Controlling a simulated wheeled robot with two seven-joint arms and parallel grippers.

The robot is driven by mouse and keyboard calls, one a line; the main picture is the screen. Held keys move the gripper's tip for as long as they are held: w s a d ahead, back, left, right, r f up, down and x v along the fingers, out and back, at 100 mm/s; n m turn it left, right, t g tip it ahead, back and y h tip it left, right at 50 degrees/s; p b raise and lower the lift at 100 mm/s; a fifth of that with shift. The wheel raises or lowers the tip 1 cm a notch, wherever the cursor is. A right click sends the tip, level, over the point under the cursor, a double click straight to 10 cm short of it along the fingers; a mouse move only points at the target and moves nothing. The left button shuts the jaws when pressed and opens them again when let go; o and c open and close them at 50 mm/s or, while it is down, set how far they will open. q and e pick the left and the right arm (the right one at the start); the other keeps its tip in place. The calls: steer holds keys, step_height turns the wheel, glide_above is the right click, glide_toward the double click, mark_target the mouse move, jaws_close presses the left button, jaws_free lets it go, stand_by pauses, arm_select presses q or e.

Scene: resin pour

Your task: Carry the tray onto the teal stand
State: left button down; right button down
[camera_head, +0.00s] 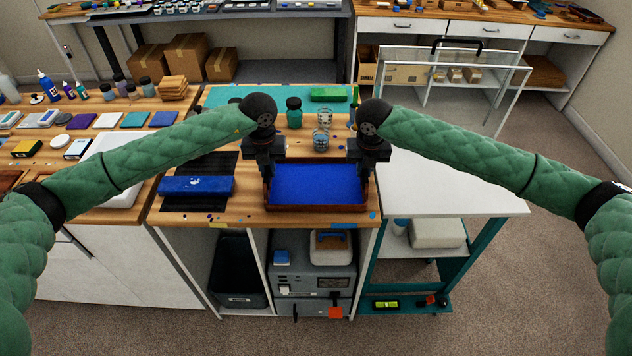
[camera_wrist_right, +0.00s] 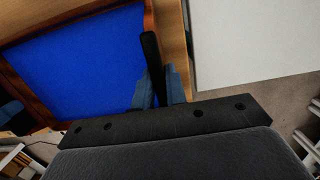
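The tray (camera_head: 318,208) is a wooden frame filled with blue, near the front edge of the wooden bench. It also shows in the right wrist view (camera_wrist_right: 150,18). The teal stand (camera_head: 455,192), with a white top and teal frame, is right of the bench. My left gripper (camera_head: 268,172) is at the tray's left side; its fingertips are too small to read. My right gripper (camera_wrist_right: 160,90) has its blue fingers on either side of a black upright piece at the tray's right wall and looks shut on it. I cannot tell whether the tray touches the bench.
A blue packet (camera_head: 197,186) lies left of the tray on a black mat (camera_head: 215,165). A green jar (camera_head: 294,112) and clear cups (camera_head: 321,138) stand behind the tray on the bench. The stand's white top looks clear.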

arm_select(q)
steer(key=shift+d, duration=0.1)
arm_select(e)
steer(key=shift+d, duration=0.1)
arm_select(q)
steer(key=shift+r, duration=0.15)
